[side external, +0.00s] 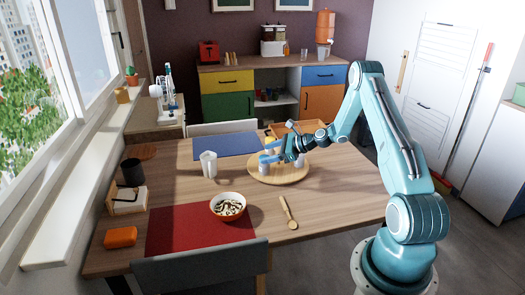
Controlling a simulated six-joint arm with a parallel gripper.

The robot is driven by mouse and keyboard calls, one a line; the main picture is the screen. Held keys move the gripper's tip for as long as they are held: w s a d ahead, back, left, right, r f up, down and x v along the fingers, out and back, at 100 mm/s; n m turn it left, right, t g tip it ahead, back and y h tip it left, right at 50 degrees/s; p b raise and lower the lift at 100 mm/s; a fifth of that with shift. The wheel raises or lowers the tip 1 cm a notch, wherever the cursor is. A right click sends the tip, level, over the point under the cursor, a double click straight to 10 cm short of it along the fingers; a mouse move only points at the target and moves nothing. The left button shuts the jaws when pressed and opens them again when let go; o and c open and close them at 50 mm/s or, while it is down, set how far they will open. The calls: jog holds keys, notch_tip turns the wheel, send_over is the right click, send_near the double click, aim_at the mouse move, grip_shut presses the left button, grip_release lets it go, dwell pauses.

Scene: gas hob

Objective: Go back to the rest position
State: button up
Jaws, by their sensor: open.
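My gripper (268,152) is at the end of my teal arm, which reaches in from the right. It is open, with its blue fingers pointing left, low over a round wooden board (291,175) on the table. A small white item (265,166) stands on the board at the lower finger. I cannot tell whether they touch. A small yellow item (270,139) shows just behind the fingers, partly hidden by them.
On the wooden table (190,180) are a white jug (208,164), a bowl of food (228,207), a wooden spoon (288,212), an orange box (120,237) and a dark cup (132,172). A wooden tray (297,127) lies behind my gripper. Chairs stand at front and back.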

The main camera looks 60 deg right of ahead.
jog(key=s+a+r+n+g, duration=0.2)
jog(key=a+r+n+g, duration=0.1)
jog(key=a+r+n, duration=0.7)
jog(key=s+a+r+n+g, duration=0.2)
jog(key=a+r+n+g, duration=0.1)
jog(key=a+r+n, duration=0.65)
jog(key=s+a+r+n+h, duration=0.1)
jog(key=s+a+r+n, duration=0.1)
jog(key=s, duration=0.6)
jog(key=s+a+r+n+h, duration=0.1)
jog(key=s+a+r+n, duration=0.1)
jog(key=s+a+n, duration=0.3)
jog(key=s+a+r+n+g+h, duration=0.1)
jog(key=s+a+n, duration=0.3)
jog(key=s, duration=0.8)
jog(key=shift+s+a+r, duration=0.25)
jog(key=shift+a+r, duration=0.5)
